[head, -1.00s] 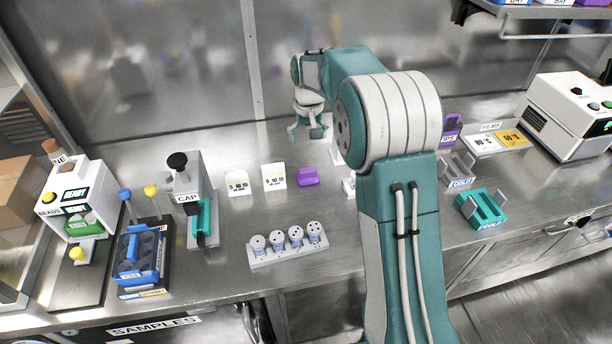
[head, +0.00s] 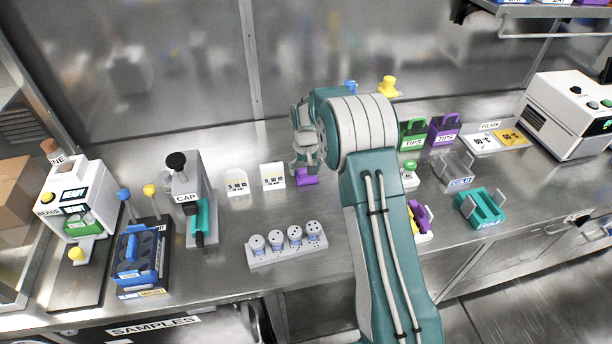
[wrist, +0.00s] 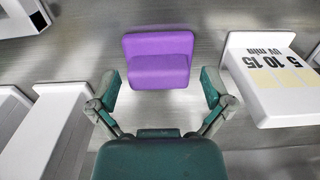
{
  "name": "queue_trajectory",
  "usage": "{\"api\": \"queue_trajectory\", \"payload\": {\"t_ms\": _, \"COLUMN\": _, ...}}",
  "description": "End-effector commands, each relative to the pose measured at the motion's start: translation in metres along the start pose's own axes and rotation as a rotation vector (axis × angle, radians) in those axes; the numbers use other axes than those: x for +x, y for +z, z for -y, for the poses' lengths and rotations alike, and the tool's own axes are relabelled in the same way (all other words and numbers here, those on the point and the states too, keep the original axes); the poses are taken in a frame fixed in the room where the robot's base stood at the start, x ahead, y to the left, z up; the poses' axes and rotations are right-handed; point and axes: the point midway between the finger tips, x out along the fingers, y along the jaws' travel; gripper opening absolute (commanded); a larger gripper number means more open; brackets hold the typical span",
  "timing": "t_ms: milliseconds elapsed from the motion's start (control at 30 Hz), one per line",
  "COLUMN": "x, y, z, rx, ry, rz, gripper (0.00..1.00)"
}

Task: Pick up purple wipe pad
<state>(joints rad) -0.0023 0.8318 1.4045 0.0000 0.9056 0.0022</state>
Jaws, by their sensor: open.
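The purple wipe pad (head: 307,178) lies on the steel bench just right of a white card stand. In the wrist view the pad (wrist: 158,60) is upper centre, a block with a raised back part. My gripper (head: 305,168) is low over the pad in the head view and hides part of it. In the wrist view my gripper (wrist: 160,92) is open, with one finger at each side of the pad's near edge. The pad shows no contact with either finger.
A white card stand (head: 273,176) is close beside the pad; it also shows in the wrist view (wrist: 275,85). Another white stand (head: 237,183) is further left. A rack of white-capped vials (head: 288,249) stands in front.

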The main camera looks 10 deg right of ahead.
Motion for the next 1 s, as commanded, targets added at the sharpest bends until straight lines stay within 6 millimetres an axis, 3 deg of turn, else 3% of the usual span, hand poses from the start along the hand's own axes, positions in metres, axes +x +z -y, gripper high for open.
{"api": "queue_trajectory", "payload": {"t_ms": 100, "x": 0.015, "y": -0.001, "z": 0.000, "rx": 0.000, "ry": 0.000, "rz": 0.001, "gripper": 1.00}}
{"api": "queue_trajectory", "payload": {"t_ms": 367, "x": 0.018, "y": -0.001, "z": 0.000, "rx": 0.000, "ry": 0.000, "rz": -0.002, "gripper": 1.00}}
{"api": "queue_trajectory", "payload": {"t_ms": 400, "x": 0.018, "y": -0.001, "z": 0.000, "rx": 0.000, "ry": 0.000, "rz": -0.002, "gripper": 0.96}}
{"api": "queue_trajectory", "payload": {"t_ms": 500, "x": 0.018, "y": -0.001, "z": 0.000, "rx": 0.000, "ry": 0.000, "rz": -0.001, "gripper": 0.52}}
{"api": "queue_trajectory", "payload": {"t_ms": 1000, "x": 0.009, "y": -0.001, "z": 0.000, "rx": 0.000, "ry": 0.000, "rz": -0.002, "gripper": 0.52}}
